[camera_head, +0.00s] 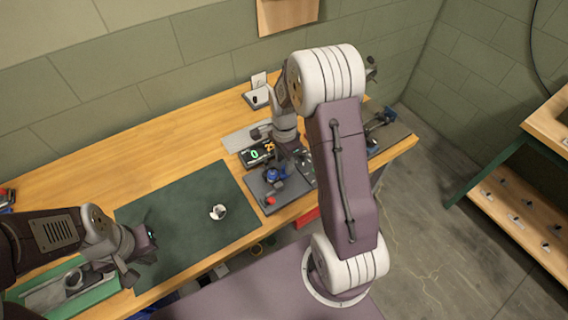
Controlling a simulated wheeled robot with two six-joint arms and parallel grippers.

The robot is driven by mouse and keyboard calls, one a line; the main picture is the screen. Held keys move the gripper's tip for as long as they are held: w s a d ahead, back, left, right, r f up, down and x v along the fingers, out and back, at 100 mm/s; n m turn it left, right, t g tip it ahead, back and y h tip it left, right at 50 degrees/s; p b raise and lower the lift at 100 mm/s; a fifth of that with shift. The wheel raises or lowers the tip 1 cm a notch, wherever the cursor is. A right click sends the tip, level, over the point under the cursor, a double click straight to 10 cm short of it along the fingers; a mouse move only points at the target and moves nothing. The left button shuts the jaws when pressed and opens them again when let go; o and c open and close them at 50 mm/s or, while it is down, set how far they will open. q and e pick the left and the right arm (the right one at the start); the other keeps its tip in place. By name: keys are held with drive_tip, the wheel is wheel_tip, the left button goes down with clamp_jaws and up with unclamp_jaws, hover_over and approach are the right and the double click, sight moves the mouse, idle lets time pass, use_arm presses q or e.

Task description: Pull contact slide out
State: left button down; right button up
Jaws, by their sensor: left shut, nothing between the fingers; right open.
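A dark test fixture (262,190) with a blue part (275,174) and a red knob (270,201) stands on the wooden bench, right of the dark green mat. A black display (257,154) with lit green and orange digits is just behind it. I cannot single out the contact slide; it may be among the small parts here, partly hidden by my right arm. My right gripper (301,157) is open and points down by the display and fixture; its contact with anything is unclear. My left gripper (143,264) is shut and empty at the mat's front left.
A small white round part (218,212) lies on the green mat (180,200). A green tray (40,302) is at lower left. More blue and dark devices (380,118) stand at the bench's right end. Wooden shelving (520,205) is at far right, with open floor between.

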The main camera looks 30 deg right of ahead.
drive_tip(key=shift+s+a+f, duration=0.1)
drive_tip(key=shift+s+f, duration=0.2)
drive_tip(key=shift+f, duration=0.55)
drive_tip(key=shift+w, duration=0.15)
clamp_jaws()
drive_tip(key=shift+w, duration=0.1)
idle(0.6)
